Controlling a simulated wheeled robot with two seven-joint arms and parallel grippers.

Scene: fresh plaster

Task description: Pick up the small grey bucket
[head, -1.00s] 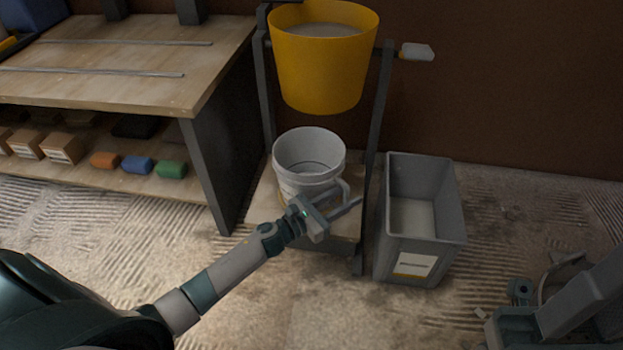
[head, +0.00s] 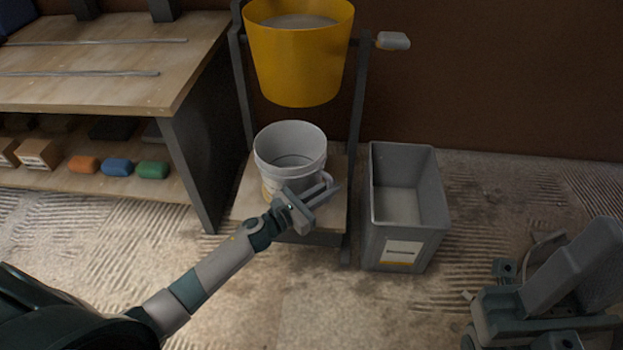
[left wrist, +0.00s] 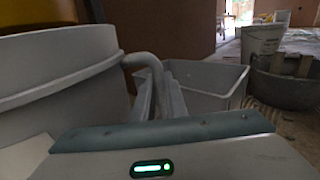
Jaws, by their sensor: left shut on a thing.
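The small grey bucket (head: 290,147) stands upright on the low wooden shelf of the stand, below the yellow bucket. Its handle (head: 327,179) sticks out at its right side. My left gripper (head: 322,195) is at that side, shut on the handle. In the left wrist view the bucket (left wrist: 60,75) fills the left, and its handle (left wrist: 146,62) curves down between the fingers (left wrist: 160,95). The handle's lower part is hidden there.
The yellow bucket (head: 298,60) hangs in the stand right above. An open grey bin (head: 405,240) stands to the right of the stand. A wooden workbench (head: 110,85) with a lower shelf is at the left. The floor in front is clear.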

